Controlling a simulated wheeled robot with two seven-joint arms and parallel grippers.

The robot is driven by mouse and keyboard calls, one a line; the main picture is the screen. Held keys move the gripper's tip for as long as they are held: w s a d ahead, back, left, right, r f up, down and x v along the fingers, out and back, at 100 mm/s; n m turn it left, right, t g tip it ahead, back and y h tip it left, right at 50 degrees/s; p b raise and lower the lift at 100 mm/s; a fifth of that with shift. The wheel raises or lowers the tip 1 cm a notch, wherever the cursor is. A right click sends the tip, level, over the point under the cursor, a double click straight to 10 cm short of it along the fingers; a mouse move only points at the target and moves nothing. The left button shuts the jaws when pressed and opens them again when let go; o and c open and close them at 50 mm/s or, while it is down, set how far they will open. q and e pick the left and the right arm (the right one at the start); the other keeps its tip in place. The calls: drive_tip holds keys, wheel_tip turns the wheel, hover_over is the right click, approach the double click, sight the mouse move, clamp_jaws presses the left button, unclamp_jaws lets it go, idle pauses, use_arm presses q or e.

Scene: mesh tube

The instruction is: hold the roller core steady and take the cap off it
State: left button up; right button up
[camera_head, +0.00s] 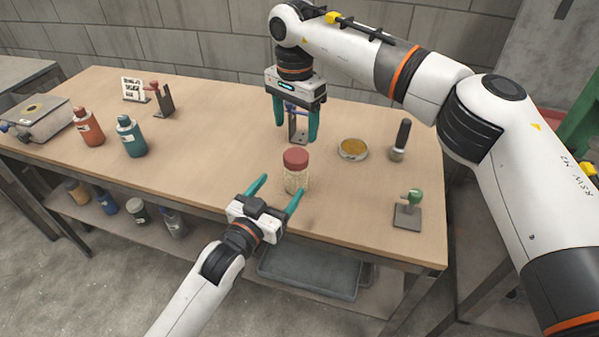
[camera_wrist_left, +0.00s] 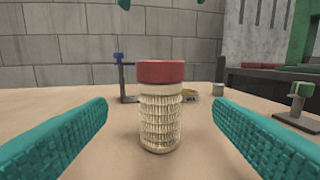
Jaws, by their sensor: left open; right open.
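The roller core (camera_head: 296,181) is a cream mesh tube standing upright on the table, with a red cap (camera_head: 296,158) on its top. In the left wrist view the mesh core (camera_wrist_left: 160,122) stands centred between the fingers and a little beyond them, with the red cap (camera_wrist_left: 161,71) on it. My left gripper (camera_head: 277,187) is open, low at the table's front edge, its teal fingers pointing toward the core and not touching it. My right gripper (camera_head: 297,128) is open and points down, behind and above the core, clear of the cap.
A shallow dish (camera_head: 353,150), a dark-handled tool (camera_head: 400,141) and a green-knobbed stand (camera_head: 409,211) are to the right. A blue-topped stand (camera_head: 298,127) is behind the right gripper's fingers. Red (camera_head: 88,128) and teal (camera_head: 131,137) bottles stand left.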

sight(300, 162)
use_arm(q)
drive_tip(key=x, duration=1)
drive_tip(key=shift+w+d, duration=0.1)
drive_tip(key=shift+w, duration=0.05)
use_arm(e)
drive_tip(key=shift+f, duration=0.1)
